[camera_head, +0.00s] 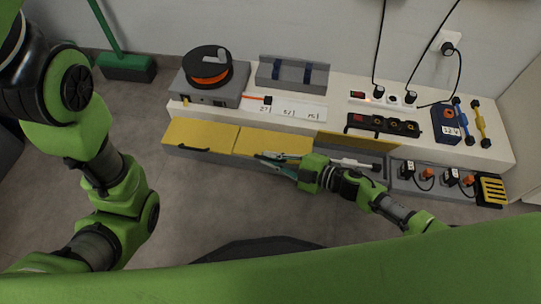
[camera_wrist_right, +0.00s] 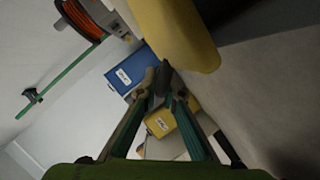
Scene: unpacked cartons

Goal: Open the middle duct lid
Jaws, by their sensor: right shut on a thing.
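A long duct runs along the front of the white bench. Its middle yellow lid (camera_head: 272,143) lies beside the left yellow lid (camera_head: 203,134). I cannot tell whether the middle lid is slightly raised. My right gripper (camera_head: 268,158) is at the front edge of the middle lid. In the right wrist view a large yellow lid surface (camera_wrist_right: 180,30) is close by, and the gripper's fingers (camera_wrist_right: 160,88) are closed on a small dark grey piece that looks like the lid's handle. My left arm shows at the left, but its gripper is out of view.
The duct's right lid (camera_head: 350,141) stands open. On the bench are an orange spool (camera_head: 209,72), a grey holder (camera_head: 292,73), power strips (camera_head: 382,125) and a blue box (camera_head: 446,124). Plugs (camera_head: 450,176) sit at the right end. A green broom (camera_head: 126,67) stands back left.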

